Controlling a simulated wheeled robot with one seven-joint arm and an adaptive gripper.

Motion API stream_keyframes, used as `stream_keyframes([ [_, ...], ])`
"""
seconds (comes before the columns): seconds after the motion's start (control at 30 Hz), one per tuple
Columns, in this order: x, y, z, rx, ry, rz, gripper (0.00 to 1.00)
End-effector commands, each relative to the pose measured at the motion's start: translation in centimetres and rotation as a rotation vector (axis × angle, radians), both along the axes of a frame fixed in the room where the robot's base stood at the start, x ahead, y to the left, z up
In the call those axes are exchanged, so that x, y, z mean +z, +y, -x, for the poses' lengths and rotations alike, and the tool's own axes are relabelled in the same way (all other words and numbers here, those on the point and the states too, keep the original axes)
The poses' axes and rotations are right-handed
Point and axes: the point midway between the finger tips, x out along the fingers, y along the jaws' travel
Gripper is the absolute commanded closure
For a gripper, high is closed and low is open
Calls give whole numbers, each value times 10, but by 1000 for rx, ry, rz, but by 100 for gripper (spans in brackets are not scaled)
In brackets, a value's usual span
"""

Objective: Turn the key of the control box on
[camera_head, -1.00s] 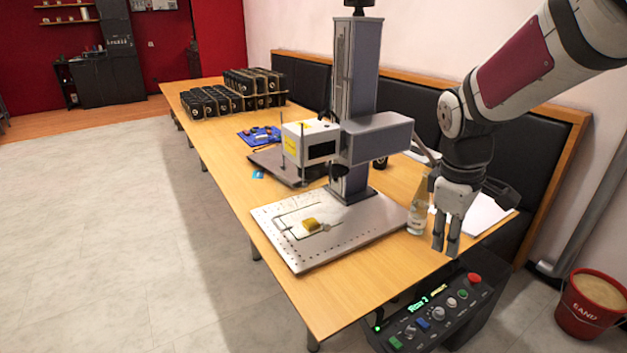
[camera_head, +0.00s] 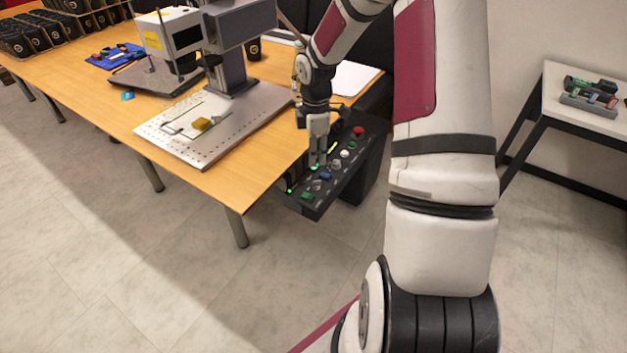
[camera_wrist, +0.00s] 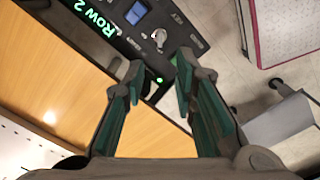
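The control box (camera_head: 318,203) is a black panel beside the table's front edge, with a red button, blue and green buttons, knobs and green lights. In the wrist view the box (camera_wrist: 120,48) fills the top, with "Row 2" in green letters and a blue button. A small silver key-like piece (camera_wrist: 160,37) stands on it by a label. My gripper (camera_head: 318,160) points down over the panel and hides part of it. In the wrist view my gripper (camera_wrist: 158,78) is open and empty. The key shows just beyond the gap between the fingertips, near a green light.
The wooden table (camera_head: 225,185) lies left of the box, bearing the laser marker (camera_head: 232,65) and its metal plate (camera_head: 185,150). A small side table (camera_head: 556,110) with devices stands at the right. My own arm covers the middle right.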

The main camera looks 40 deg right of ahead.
Motion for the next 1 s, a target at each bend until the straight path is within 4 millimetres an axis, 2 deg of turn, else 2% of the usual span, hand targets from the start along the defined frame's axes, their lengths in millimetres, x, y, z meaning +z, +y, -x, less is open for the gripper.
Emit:
stream_keyframes([
  [0.03,-13,1,0,1,3,-3,74],
  [0.3,-65,1,0,1,3,-1,74],
  [0.5,-91,1,0,0,2,-1,74],
  [0.7,-102,1,0,0,0,0,74],
  [0.97,-102,1,0,0,0,0,74],
  [1.0,-102,1,0,0,0,0,81],
])
